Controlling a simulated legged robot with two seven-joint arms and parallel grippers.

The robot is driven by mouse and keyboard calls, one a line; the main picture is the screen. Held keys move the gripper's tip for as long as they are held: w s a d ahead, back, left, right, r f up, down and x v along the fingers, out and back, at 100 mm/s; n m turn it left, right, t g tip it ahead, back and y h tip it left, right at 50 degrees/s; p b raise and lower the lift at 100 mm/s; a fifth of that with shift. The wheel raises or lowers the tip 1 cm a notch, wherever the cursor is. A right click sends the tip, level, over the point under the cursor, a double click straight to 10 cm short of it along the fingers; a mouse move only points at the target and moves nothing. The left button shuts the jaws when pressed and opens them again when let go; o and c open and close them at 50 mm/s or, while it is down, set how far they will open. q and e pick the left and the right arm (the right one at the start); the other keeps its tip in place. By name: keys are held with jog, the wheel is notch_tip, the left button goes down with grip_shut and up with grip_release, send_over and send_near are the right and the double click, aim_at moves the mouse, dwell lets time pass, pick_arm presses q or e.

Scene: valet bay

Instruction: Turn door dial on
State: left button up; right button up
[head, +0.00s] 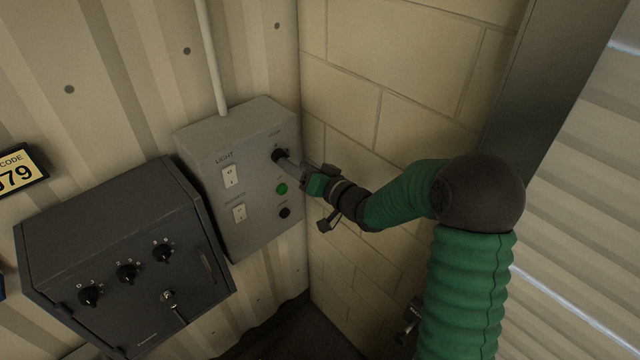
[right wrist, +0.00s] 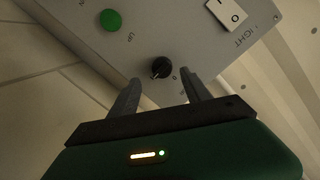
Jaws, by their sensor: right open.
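The door dial is a small black knob (head: 277,155) at the upper right of a grey control box (head: 235,150) on the corrugated wall. In the right wrist view the dial (right wrist: 161,67) has a light pointer mark and sits just beyond the fingertips, roughly centred between them. My right gripper (head: 284,160) reaches in from the right with its fingertips at the dial. It is open in the right wrist view (right wrist: 162,82), one finger on each side, with nothing held. I cannot tell whether a finger touches the dial. My left gripper is out of view.
Below the dial are a green button (head: 282,188) and a dark button (head: 285,212). Two white rocker switches (head: 230,177) sit to its left. A dark cabinet (head: 125,260) with knobs and a key juts out at lower left. A block wall (head: 400,80) stands close on the right.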

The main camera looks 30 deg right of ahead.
jog(key=s+d+r+b, duration=0.1)
jog(key=s+b, duration=0.1)
jog(key=s, duration=1)
jog(key=shift+d+r, duration=0.25)
jog(key=shift+d, duration=0.1)
jog(key=shift+f, duration=0.15)
